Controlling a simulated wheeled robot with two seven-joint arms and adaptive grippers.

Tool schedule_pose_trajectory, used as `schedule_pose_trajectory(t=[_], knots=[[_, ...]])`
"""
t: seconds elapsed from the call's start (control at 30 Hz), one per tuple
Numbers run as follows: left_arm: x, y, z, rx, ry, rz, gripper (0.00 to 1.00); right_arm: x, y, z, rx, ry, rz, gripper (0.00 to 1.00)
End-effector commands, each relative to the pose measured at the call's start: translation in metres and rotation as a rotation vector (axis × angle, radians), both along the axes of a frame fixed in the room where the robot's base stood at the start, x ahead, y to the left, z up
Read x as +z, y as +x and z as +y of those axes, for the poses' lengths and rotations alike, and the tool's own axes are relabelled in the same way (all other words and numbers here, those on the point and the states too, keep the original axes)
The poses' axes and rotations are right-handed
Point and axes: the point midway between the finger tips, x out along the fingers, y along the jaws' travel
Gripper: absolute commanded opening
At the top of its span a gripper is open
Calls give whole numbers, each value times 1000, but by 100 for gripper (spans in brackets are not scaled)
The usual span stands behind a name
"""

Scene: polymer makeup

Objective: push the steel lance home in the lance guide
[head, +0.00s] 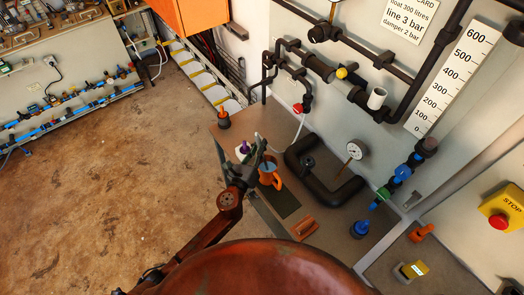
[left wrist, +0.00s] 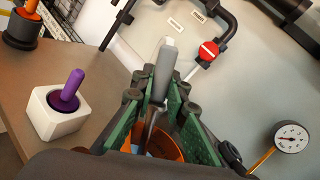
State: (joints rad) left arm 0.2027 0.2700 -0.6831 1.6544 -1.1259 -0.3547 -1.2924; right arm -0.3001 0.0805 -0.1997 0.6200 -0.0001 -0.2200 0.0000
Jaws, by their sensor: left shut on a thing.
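My left gripper (head: 257,147) is above the bench, close to the orange jug (head: 268,178). In the left wrist view its green-padded fingers (left wrist: 158,98) are shut on a slim steel piece with a light grey end (left wrist: 168,58), which appears to be the steel lance. Its grey end sticks up past the fingertips. Its lower part runs down between the fingers, over the orange jug (left wrist: 168,143), and its lower end is hidden. I cannot tell for sure which fitting is the lance guide. My right gripper is not in view.
A white block with a purple handle (left wrist: 62,105) stands beside the gripper. A dark-based orange item (head: 223,119) stands at the bench corner. Black pipes (head: 320,180), a gauge (head: 354,150) and a red valve (head: 298,108) lie right. Bare bench shows near the blue item (head: 359,229).

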Motion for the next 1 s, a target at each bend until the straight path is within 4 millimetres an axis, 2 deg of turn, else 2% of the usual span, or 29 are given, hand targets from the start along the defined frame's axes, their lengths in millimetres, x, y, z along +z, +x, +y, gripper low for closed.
schedule_pose_trajectory(t=[0.03,0.3,0.7,0.77,1.0], knots=[[16,4,2,-2,1,-5,0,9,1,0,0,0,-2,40],[63,24,17,-2,2,-6,0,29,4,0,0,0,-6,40],[115,45,34,-1,2,-2,0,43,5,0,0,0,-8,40],[109,33,39,-1,2,1,0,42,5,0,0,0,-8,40],[109,-13,57,-1,1,3,0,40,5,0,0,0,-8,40]])
